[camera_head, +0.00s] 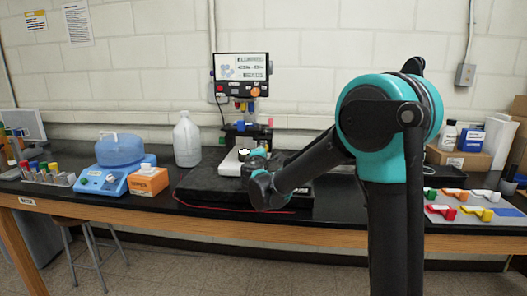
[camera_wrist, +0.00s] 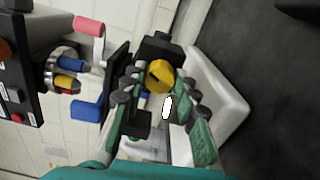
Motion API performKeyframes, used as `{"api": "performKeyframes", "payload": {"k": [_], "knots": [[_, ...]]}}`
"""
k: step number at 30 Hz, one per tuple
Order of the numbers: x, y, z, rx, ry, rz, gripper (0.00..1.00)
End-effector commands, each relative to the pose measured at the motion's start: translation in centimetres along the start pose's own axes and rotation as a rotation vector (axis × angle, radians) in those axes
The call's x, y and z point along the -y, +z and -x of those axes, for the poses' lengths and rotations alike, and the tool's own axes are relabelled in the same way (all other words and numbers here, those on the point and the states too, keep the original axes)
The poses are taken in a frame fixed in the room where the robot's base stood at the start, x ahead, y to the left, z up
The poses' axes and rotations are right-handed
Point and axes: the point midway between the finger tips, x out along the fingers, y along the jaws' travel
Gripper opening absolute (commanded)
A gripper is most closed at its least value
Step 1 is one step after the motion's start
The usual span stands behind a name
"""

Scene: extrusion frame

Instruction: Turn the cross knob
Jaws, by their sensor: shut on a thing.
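In the wrist view, a round yellow knob (camera_wrist: 160,76) sits on a dark block (camera_wrist: 158,48). My gripper (camera_wrist: 163,86) has its fingertips on either side of the knob and is shut on it. A cross shape cannot be made out on the knob's visible face. In the head view, my gripper (camera_head: 256,158) is small and partly hidden by my arm, in front of the bench device (camera_head: 232,163) with a white base. The knob cannot be told apart there.
A control panel (camera_head: 240,75) stands above the device, with coloured levers (camera_wrist: 72,68) beside my gripper in the wrist view. A white jug (camera_head: 187,140), a blue tank unit (camera_head: 120,160) and an orange box (camera_head: 148,181) stand left. Coloured handles (camera_head: 455,212) lie right.

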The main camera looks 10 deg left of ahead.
Motion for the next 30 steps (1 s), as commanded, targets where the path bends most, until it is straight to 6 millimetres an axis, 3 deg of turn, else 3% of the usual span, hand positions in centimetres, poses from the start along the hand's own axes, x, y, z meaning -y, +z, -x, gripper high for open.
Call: {"api": "performKeyframes", "payload": {"k": [15, 30], "knots": [[0.10, 0.03, 0.05, 0.001, -0.001, -0.388, 0.00], [0.12, 0.04, 0.07, 0.001, -0.001, -0.490, 0.00]]}}
